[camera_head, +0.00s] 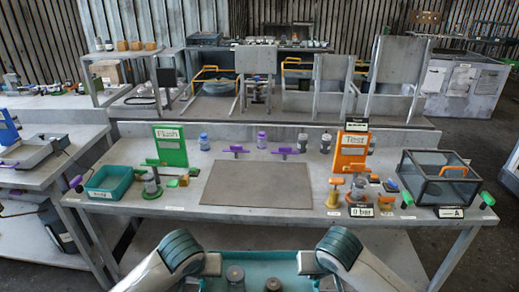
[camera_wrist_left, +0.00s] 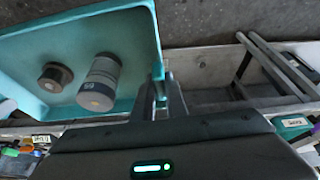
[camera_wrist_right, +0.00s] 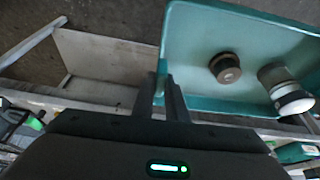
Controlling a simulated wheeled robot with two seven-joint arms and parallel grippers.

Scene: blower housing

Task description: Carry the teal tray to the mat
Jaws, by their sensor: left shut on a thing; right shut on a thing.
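The teal tray (camera_head: 252,256) is at the bottom of the head view, in front of the table and held between my two grippers. My left gripper (camera_head: 213,264) is shut on its left side; the left wrist view shows the tray (camera_wrist_left: 130,28) wall at the fingers. My right gripper (camera_head: 306,262) is shut on its right side, as the right wrist view shows beside the tray (camera_wrist_right: 190,45). A grey canister (camera_wrist_left: 100,82) and a short dark round part (camera_wrist_left: 55,76) are in the tray. The grey-brown mat (camera_head: 256,184) lies flat and bare mid-table.
A smaller teal bin (camera_head: 108,182) and a green stand (camera_head: 170,145) are left of the mat. An orange stand (camera_head: 355,152), a gauge unit (camera_head: 362,208) and a clear-walled box (camera_head: 438,180) are to its right. Purple-handled pieces (camera_head: 284,151) lie behind it.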

